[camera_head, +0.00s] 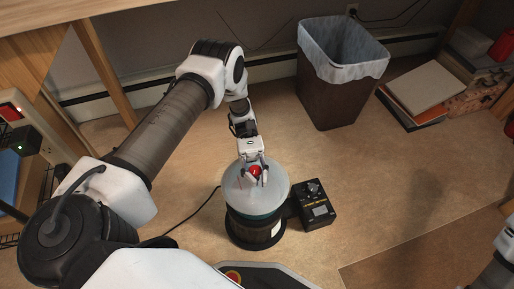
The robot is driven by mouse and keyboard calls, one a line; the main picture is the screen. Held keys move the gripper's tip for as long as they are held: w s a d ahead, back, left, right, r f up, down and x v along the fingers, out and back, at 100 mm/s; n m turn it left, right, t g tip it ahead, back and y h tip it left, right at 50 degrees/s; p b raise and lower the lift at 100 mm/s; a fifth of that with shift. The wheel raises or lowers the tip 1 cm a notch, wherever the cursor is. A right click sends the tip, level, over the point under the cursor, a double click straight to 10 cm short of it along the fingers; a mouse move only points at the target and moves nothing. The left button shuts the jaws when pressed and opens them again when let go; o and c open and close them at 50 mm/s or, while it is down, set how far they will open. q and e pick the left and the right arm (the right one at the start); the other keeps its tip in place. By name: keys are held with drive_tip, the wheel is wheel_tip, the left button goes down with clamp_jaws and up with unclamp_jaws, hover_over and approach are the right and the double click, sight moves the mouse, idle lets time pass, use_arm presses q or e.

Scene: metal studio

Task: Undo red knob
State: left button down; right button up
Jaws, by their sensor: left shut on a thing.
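The red knob (255,170) sits on top of a pale, frosted, dome-like lid (239,197) on a dark round-based device (252,237) on the floor. My left gripper (256,176) reaches down from above and is shut on the knob, with a finger on each side of it. The gripper hides part of the knob and part of the lid. Whether the knob has turned cannot be told. A part of my right arm (497,265) shows at the lower right edge; its gripper is out of the frame.
A black control box (314,205) stands right beside the device. A dark cable (196,213) runs left from it. A lined bin (326,95) stands behind, with books and boxes (428,86) at the right. The floor (400,190) to the right is clear.

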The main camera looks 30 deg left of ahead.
idle(0.5)
use_arm(q)
drive_tip(key=c, duration=1)
unclamp_jaws()
